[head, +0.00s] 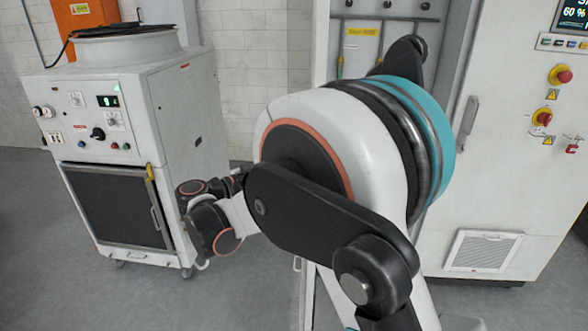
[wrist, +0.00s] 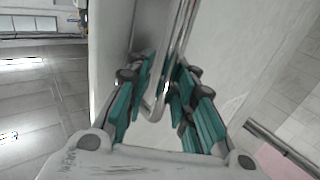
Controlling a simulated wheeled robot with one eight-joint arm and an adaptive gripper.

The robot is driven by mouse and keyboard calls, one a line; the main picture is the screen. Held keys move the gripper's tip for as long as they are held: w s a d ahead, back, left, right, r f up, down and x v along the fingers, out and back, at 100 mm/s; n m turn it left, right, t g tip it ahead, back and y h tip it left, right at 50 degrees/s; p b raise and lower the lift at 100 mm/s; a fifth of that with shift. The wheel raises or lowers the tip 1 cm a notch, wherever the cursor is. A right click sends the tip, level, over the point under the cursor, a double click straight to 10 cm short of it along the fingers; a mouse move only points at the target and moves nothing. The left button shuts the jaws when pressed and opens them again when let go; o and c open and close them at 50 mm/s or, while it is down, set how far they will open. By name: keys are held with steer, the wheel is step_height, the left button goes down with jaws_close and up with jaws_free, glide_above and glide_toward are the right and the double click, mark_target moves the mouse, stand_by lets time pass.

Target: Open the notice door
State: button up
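In the wrist view a long chrome bar handle (wrist: 172,62) with a bent lower end stands off a pale panel (wrist: 225,50). My gripper (wrist: 163,80) has its teal-padded fingers on both sides of this bar. Whether the pads press on it does not show clearly. In the head view my arm covers much of the tall white cabinet (head: 500,190), and my gripper's fingertips cannot be made out. An upright yellow-labelled notice (head: 362,32) shows inside an open bay of the cabinet, above the arm. Which panel carries the gripped-side handle is not clear from the head view.
A white wheeled machine (head: 185,120) with a dark front door (head: 115,205) stands at the left. The cabinet at the right has a grey handle (head: 468,115), red emergency buttons (head: 560,75) and a vent (head: 483,251). Grey floor (head: 45,270) is clear at the lower left.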

steer(key=shift+s+r, duration=0.1)
steer(key=shift+w, duration=0.2)
steer(key=v, duration=1.2)
